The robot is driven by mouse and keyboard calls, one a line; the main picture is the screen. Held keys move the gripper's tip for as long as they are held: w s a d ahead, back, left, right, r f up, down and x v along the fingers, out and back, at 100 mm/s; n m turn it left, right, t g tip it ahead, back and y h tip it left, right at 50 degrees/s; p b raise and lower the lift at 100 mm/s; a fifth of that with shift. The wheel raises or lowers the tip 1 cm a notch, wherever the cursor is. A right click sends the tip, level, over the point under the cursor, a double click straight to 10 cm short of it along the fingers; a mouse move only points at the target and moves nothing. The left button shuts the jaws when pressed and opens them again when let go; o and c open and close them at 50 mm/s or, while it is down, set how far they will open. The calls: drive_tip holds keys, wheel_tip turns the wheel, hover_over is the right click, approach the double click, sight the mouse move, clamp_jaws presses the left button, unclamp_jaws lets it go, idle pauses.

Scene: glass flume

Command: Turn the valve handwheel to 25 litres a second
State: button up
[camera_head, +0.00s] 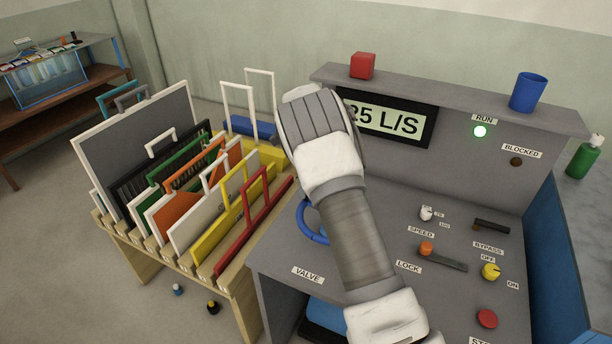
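The valve handwheel (303,224) is blue and sits on the grey console beside the VALVE label (307,275). Only its left part shows; my arm covers the rest. The display (392,119) on the console's back panel reads "25 L/S", with its left end partly hidden behind my arm. The green RUN lamp (480,131) is lit and the BLOCKED lamp (516,162) is dark. My gripper is not visible. My arm links rise across the console and hide the area around the wheel, so any contact with it cannot be seen.
Right of my arm are a white speed knob (427,213), an orange-ended lock lever (443,257), a yellow bypass knob (490,271) and a red button (487,318). A red cube (362,65) and blue cup (528,92) stand on the ledge. A rack of framed panels (242,284) stands left.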

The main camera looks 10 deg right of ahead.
wheel_tip(320, 180, up, 17)
drive_tip(key=shift+r, duration=0.2)
idle(0.4)
drive_tip(key=s+d+r+n+t+y, duration=0.1)
drive_tip(key=s+r+n, duration=0.45)
drive_tip(key=s, duration=0.35)
drive_tip(key=s+d+r+n+t, duration=0.2)
drive_tip(key=s+r+n, duration=0.3)
drive_tip(key=s+r, duration=0.3)
drive_tip(key=s+a+f+n+t, duration=0.1)
drive_tip(key=s+f+n, duration=0.2)
drive_tip(key=s+n, duration=0.3)
drive_tip(key=s+a+f+n+t+h, duration=0.1)
drive_tip(key=s+f+n, duration=0.3)
drive_tip(key=s, duration=1.2)
drive_tip(key=n, duration=0.3)
drive_tip(key=shift+s+t, duration=0.3)
drive_tip(key=shift+s, duration=0.1)
